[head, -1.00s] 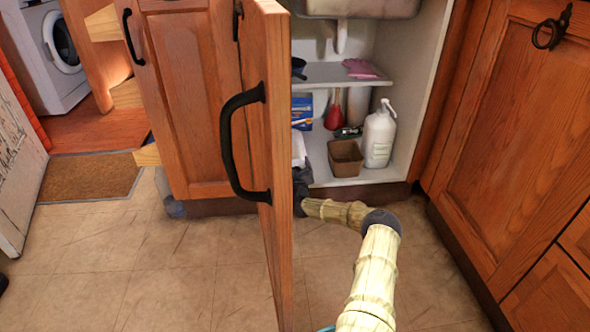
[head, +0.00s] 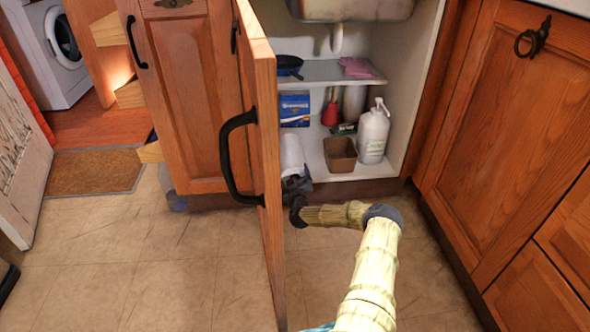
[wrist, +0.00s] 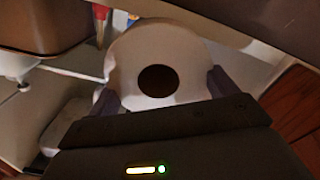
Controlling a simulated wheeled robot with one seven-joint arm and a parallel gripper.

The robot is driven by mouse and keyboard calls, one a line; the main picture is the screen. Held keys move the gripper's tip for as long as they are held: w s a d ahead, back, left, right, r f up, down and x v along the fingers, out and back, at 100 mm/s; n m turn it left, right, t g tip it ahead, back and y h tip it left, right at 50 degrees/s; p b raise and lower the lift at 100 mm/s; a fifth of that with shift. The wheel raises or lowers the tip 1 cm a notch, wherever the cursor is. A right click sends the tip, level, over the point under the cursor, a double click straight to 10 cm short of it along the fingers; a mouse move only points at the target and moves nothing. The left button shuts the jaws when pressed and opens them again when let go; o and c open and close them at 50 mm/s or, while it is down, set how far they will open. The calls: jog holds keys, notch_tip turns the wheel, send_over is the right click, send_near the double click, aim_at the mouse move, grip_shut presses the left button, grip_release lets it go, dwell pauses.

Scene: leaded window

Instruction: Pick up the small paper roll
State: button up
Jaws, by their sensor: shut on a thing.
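The small paper roll (head: 291,153) is white and shows just right of the open door's edge, at the left front of the under-sink cupboard. My gripper (head: 297,184) is at its lower end, by the cupboard's front edge. In the wrist view the roll (wrist: 133,65) faces me end-on, with a dark round hole in its core. My gripper's dark fingers (wrist: 160,88) are on either side of it, shut on it. I cannot tell whether the roll touches the cupboard floor.
The open cupboard door (head: 262,170) stands close left of my arm. A brown bin (head: 340,155), a white pump bottle (head: 373,135), a blue box (head: 295,109) and a red object (head: 331,113) are inside. A shelf (head: 325,72) hangs above. Floor in front is clear.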

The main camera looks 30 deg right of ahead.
jog(key=shift+p+v, duration=0.55)
jog(key=shift+v, duration=0.5)
jog(key=o, duration=0.9)
jog(key=shift+p+v, duration=5.05)
jog(key=shift+v, duration=3.65)
jog(key=shift+a, duration=0.1)
